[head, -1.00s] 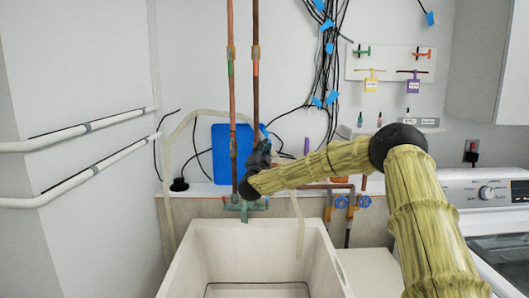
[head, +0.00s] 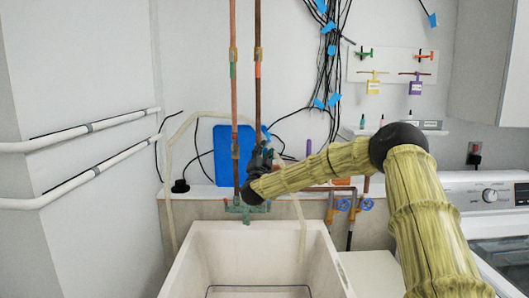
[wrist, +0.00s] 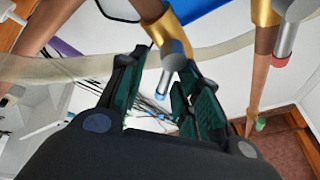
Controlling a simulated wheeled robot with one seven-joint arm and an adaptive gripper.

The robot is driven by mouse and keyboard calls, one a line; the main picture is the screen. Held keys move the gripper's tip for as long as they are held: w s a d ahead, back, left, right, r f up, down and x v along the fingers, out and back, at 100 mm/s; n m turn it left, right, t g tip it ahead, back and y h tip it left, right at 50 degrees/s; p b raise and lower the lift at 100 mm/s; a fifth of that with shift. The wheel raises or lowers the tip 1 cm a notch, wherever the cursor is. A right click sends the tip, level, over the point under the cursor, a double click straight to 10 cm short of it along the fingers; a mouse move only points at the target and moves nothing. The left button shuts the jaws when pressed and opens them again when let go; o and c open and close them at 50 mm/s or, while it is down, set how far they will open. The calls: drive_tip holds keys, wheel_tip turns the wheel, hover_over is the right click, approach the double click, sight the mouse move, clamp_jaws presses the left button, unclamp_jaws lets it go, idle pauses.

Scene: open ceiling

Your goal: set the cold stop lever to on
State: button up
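The cold stop lever (wrist: 172,56) is a short silver handle with a blue tip, standing out from a brass fitting on a copper pipe in the wrist view. My gripper (wrist: 165,92) is open, with one dark green-padded finger on each side of the lever's blue tip. I cannot tell whether either finger touches it. A similar silver lever with a red tip (wrist: 285,40) is on another pipe to the right, outside the fingers. In the head view my gripper (head: 259,160) is at the right copper pipe above the sink and hides the fitting there.
The white sink (head: 200,262) is below my gripper. A pale hose (wrist: 62,68) crosses close to the fingers. A blue panel (head: 212,158) is behind the left pipe (head: 234,85). Blue round valve handles (head: 366,204) are lower right, and a washer (head: 488,215) is at far right.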

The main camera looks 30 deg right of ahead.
drive_tip(key=v, duration=1.2)
drive_tip(key=shift+d, duration=0.1)
drive_tip(key=shift+c, duration=0.3)
